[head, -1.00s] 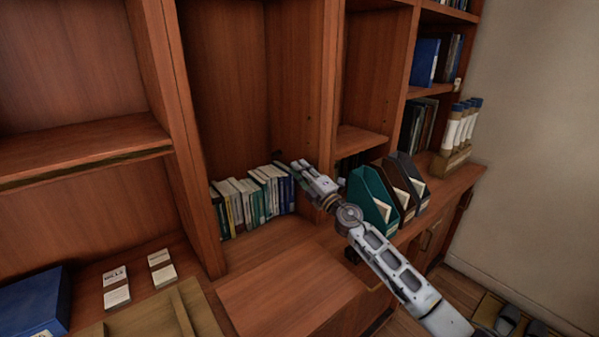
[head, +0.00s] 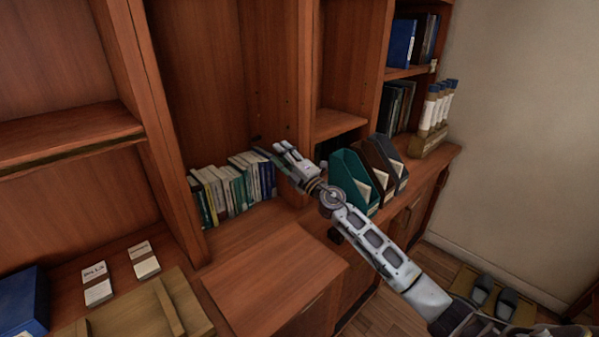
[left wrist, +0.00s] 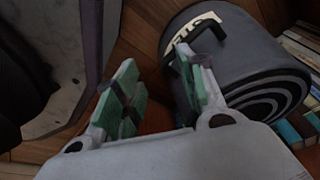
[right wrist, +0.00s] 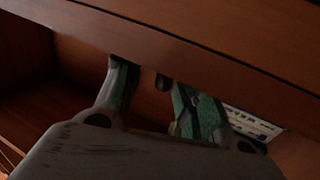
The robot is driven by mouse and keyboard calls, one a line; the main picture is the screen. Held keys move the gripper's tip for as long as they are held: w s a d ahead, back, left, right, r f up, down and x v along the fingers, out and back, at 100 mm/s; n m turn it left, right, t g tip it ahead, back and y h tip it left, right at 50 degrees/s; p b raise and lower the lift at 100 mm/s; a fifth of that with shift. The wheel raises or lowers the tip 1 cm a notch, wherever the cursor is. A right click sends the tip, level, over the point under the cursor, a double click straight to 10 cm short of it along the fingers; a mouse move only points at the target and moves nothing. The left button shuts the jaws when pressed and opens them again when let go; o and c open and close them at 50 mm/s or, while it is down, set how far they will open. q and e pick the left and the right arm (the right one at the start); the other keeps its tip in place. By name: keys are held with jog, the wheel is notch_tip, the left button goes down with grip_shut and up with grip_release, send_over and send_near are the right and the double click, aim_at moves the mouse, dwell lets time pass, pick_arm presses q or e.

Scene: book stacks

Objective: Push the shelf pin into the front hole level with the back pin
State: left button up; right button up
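My right gripper (head: 276,152) is in the tall bay at the right divider panel (head: 285,75), just above the right end of the book row. In the right wrist view its fingers (right wrist: 156,95) stand apart, close under a wooden edge. A small dark rounded peg (right wrist: 162,82) shows between them; it may be the shelf pin, and I cannot tell whether a finger touches it. Small dark marks on the divider are too faint to tell holes from the back pin. My left gripper (left wrist: 155,85) is open and empty in the left wrist view, beside a dark grey ringed cylinder (left wrist: 235,60).
A row of books (head: 232,188) stands below the right gripper. Green and brown magazine files (head: 355,175) stand close to its right. A wooden board (head: 275,275) lies in front, with a wooden tray (head: 150,315) and cards (head: 97,285) to the left.

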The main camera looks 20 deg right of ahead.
jog(key=v, duration=1.1)
jog(key=shift+s+f, duration=0.2)
jog(key=shift+s, duration=0.05)
dwell(0.5)
jog(key=shift+d, duration=0.1)
dwell(0.7)
